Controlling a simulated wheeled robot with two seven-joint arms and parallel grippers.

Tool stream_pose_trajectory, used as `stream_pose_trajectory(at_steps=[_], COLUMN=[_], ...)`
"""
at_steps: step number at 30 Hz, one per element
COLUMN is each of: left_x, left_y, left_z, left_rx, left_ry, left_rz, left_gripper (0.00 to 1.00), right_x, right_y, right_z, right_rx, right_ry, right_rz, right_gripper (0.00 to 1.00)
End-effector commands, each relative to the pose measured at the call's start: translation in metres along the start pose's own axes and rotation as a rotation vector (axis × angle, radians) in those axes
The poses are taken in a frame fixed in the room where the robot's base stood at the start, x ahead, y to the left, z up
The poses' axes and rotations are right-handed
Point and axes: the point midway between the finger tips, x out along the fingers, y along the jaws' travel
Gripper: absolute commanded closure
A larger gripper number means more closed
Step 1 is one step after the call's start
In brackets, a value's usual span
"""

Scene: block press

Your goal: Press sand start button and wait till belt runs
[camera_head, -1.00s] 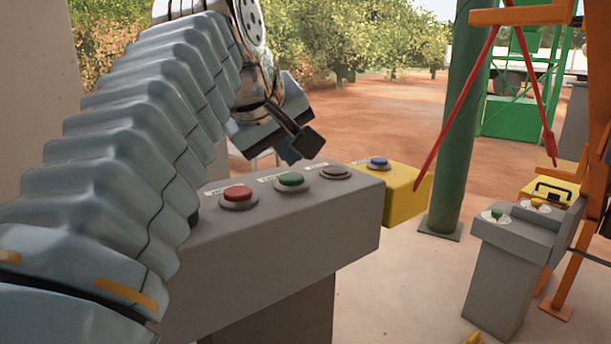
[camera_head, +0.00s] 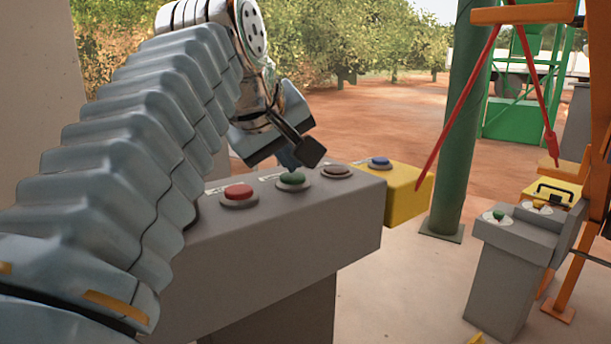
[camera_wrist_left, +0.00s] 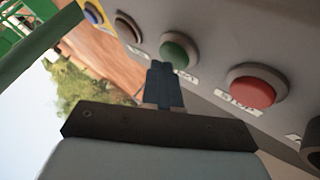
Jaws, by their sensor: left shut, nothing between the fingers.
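A grey control box carries a row of round buttons: a red one (camera_head: 238,191), a green one (camera_head: 292,178) and a dark one (camera_head: 337,171). A blue button (camera_head: 380,162) sits on the yellow end box. My left gripper (camera_head: 288,160) is shut and empty, with its tips just above the green button. In the left wrist view my shut fingers (camera_wrist_left: 163,84) point at the green button (camera_wrist_left: 179,50), near its label. The red button (camera_wrist_left: 253,85) is to their right. I cannot tell whether the tips touch the green button. My right gripper is not in view.
The grey control box (camera_head: 300,230) stands on a pedestal, with the yellow box (camera_head: 408,195) at its right end. A green post (camera_head: 458,130) stands behind. A second grey console (camera_head: 510,240) stands at the right, beside an orange frame.

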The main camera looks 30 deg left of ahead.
Motion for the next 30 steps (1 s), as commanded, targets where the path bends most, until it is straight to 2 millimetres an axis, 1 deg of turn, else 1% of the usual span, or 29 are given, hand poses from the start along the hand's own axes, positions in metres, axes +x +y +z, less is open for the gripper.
stream_pose_trajectory(at_steps=[23, 30], left_x=[0.0045, -0.0017], left_y=[-0.0032, 0.0015], left_z=[0.0033, -0.0012], left_rx=[0.0, 0.0], left_ry=[-0.001, -0.002], left_rz=[0.0, 0.0], left_gripper=[1.0, 1.0], right_x=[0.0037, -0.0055], right_y=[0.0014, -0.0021], right_z=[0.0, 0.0], right_rx=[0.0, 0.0], right_ry=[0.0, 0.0], right_rz=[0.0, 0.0], right_gripper=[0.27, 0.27])
